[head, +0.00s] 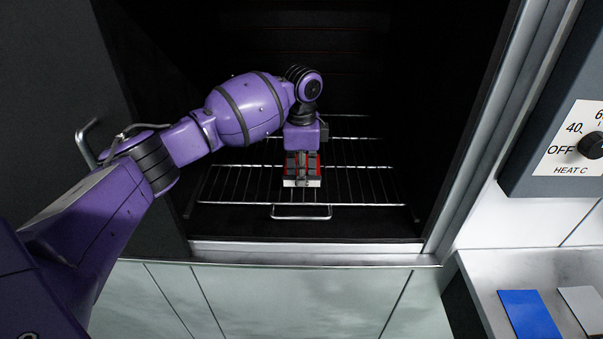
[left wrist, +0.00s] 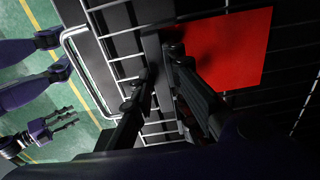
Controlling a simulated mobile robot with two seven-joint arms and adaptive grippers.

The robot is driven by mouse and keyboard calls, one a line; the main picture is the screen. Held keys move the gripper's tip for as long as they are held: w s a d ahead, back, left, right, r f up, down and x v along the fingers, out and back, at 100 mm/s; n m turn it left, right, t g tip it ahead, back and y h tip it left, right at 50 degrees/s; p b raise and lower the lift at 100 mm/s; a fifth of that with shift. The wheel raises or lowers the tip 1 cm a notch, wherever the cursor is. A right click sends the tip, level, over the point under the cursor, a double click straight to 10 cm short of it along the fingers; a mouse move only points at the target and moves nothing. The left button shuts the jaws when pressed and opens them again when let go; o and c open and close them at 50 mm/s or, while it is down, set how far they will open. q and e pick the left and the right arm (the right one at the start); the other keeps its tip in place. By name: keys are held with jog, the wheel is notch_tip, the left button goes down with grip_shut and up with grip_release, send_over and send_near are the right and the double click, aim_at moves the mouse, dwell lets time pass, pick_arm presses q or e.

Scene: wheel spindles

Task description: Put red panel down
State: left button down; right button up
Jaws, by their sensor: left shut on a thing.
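My left gripper (head: 302,178) reaches into the dark oven chamber, over the wire rack (head: 353,186). It is shut on the red panel, which shows as red strips (head: 290,165) beside the fingers in the head view. In the left wrist view, the panel (left wrist: 240,45) is a flat red sheet beside the fingers (left wrist: 158,65), with rack wires around it. The fingers hide part of it. I cannot tell whether the panel touches the rack. My right gripper (left wrist: 62,128) appears far off at the left of the left wrist view, empty, its fingers apart.
The oven's side walls and metal front frame (head: 310,258) border the opening. The rack has a wire handle (head: 301,212) at its front. A heat dial (head: 590,145) is at the right. A blue panel (head: 529,314) and a grey panel (head: 583,308) lie on the right shelf.

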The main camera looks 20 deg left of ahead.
pick_arm(q)
jog(key=c, duration=1.7)
grip_release()
jog(key=shift+f, duration=0.15)
notch_tip(320, 180, up, 12)
jog(key=shift+r, duration=0.2)
